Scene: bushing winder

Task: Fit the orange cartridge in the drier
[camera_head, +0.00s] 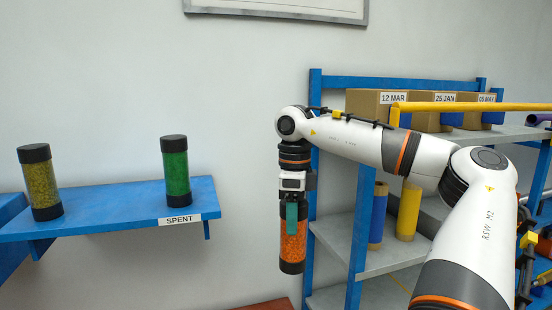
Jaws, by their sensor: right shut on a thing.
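The orange cartridge (293,247) is a clear cylinder of orange grains with a dark end cap at the bottom. It hangs upright below my right wrist, in front of the wall and left of the shelving rack. My right gripper (292,215) is shut on its upper part, and its teal finger lies across the cylinder. The cartridge's top is hidden by the gripper. The drier cannot be made out in this view. My left gripper is not in view.
A blue shelf (110,220) labelled SPENT holds a yellow cartridge (40,184) and a green cartridge (175,172). A blue rack (308,190) at right holds dated cardboard boxes (372,103), a blue cylinder (378,215) and a yellow cylinder (408,210). Bare wall separates shelf and rack.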

